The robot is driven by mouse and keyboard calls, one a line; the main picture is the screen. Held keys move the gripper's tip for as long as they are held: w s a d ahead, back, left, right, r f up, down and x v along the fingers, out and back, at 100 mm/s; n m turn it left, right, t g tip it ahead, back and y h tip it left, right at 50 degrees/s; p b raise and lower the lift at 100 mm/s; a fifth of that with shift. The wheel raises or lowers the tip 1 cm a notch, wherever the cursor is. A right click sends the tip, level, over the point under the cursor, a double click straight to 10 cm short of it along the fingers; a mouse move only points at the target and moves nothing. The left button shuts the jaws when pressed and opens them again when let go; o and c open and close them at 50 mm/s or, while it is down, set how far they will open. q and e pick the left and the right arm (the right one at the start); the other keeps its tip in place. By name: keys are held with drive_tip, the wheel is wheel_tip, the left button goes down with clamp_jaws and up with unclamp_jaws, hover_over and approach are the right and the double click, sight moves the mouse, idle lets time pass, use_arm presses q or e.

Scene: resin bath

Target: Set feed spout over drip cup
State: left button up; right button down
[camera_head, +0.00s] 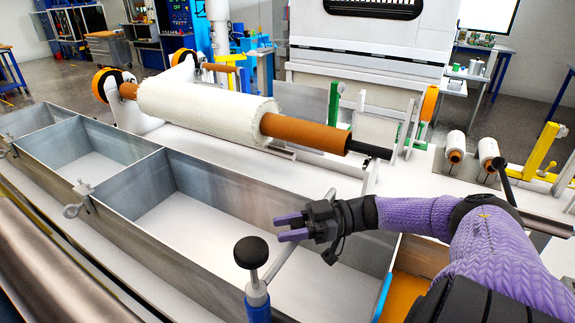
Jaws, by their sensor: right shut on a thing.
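My right gripper (292,228), with purple fingers, reaches in from the right over the metal trough. It is shut on a slim grey bar (281,262), which I take to be the feed spout. The bar slants up and right from a blue post (258,306), passes the fingers and is partly hidden by the gripper. A black ball knob (251,252) stands on a stem at the post, left of the bar and below the fingers. I cannot make out a drip cup. My left gripper is not in view.
The long metal trough (150,172) has several compartments divided by upright walls. A white roll (205,110) on an orange core lies behind it. Two small white rolls (488,150) and yellow brackets (541,150) stand at right. An orange surface (402,292) lies below my right arm.

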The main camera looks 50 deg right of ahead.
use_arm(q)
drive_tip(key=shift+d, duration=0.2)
use_arm(e)
drive_tip(key=shift+c, duration=1.8)
unclamp_jaws()
use_arm(q)
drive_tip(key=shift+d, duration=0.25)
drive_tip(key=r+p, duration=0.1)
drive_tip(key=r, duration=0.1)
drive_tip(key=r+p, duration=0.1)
drive_tip(key=p, duration=0.1)
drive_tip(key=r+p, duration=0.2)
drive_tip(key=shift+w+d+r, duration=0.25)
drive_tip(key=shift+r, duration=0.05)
use_arm(e)
wheel_tip(320, 180, up, 10)
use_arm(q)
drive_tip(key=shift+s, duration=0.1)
use_arm(e)
drive_tip(key=shift+f, duration=0.1)
